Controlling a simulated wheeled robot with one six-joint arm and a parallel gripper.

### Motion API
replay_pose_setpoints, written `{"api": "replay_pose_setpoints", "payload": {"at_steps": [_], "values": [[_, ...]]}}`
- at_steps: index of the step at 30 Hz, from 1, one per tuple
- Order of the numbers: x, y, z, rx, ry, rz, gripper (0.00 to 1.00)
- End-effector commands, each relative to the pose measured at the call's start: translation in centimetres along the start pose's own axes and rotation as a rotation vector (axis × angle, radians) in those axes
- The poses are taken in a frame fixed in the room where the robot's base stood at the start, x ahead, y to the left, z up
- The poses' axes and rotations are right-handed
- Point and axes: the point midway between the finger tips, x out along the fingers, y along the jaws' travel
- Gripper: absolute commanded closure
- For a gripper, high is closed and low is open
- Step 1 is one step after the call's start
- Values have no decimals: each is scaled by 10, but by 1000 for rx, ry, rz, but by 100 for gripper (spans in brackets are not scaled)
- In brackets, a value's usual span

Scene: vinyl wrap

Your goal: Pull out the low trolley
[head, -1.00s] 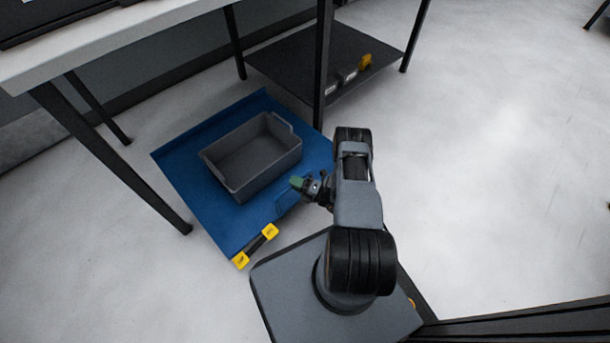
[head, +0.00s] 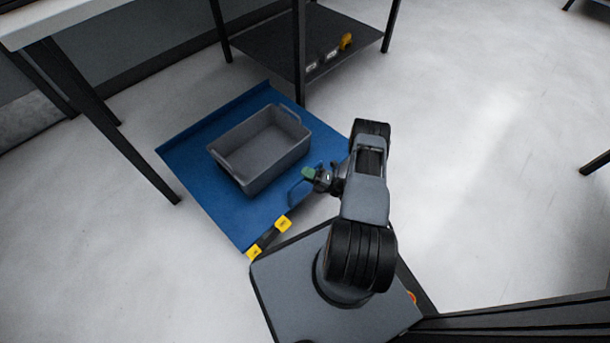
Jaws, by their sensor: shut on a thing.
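The low trolley (head: 197,178) is a flat blue platform on the floor, with a raised rim along its far side. A grey open bin (head: 262,150) stands on it and looks empty. A blue handle (head: 295,193) stands at the trolley's right edge. My gripper (head: 310,175), with green fingertips, is shut on this handle. The fingertips partly hide the grip. A black piece with yellow ends (head: 268,238) sits at the trolley's near corner.
A light-topped table (head: 62,18) with dark legs (head: 105,125) stands at the upper left. A dark low shelf (head: 285,45) with small items lies behind the trolley, by a black post (head: 299,60). Open floor (head: 480,170) spreads to the right.

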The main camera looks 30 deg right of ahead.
Motion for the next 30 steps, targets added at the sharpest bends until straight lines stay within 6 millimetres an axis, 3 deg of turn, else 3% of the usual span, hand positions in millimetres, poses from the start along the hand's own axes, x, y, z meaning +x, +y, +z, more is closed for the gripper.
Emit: {"api": "replay_pose_setpoints", "payload": {"at_steps": [12,13,20,30], "values": [[-2,-1,-4,11,7,-1,100],[-2,-1,-4,11,7,-1,78],[-3,0,-1,6,0,-1,56],[-6,-2,1,3,1,0,56]]}}
